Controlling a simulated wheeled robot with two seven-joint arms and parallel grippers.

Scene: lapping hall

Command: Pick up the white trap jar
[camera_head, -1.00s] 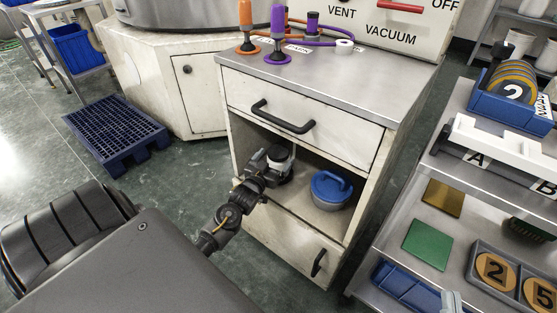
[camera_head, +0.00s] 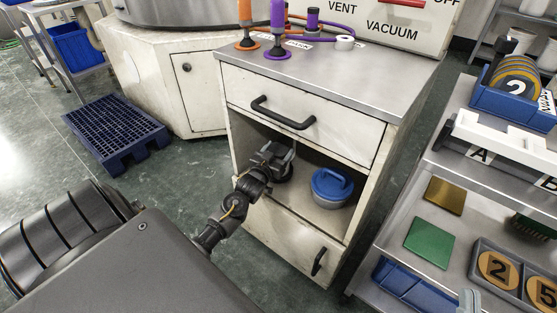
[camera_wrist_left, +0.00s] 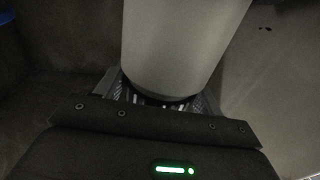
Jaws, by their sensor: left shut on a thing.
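The white trap jar shows in the left wrist view as a large pale cylinder (camera_wrist_left: 182,45) between my fingers, grey in the dim light. Its lower end is dark. My left gripper (camera_head: 278,160) is shut on it, inside the left part of the cabinet's open compartment. In the head view the gripper largely hides the jar. What seems to be the tip of my right gripper (camera_head: 468,301) shows at the bottom edge, mostly out of frame, so its jaws cannot be judged.
A blue-lidded round pot (camera_head: 332,187) stands right of my left gripper in the same compartment. A drawer with a black handle (camera_head: 283,113) is above, another below. A metal trolley (camera_head: 420,205) with plates and trays stands at right.

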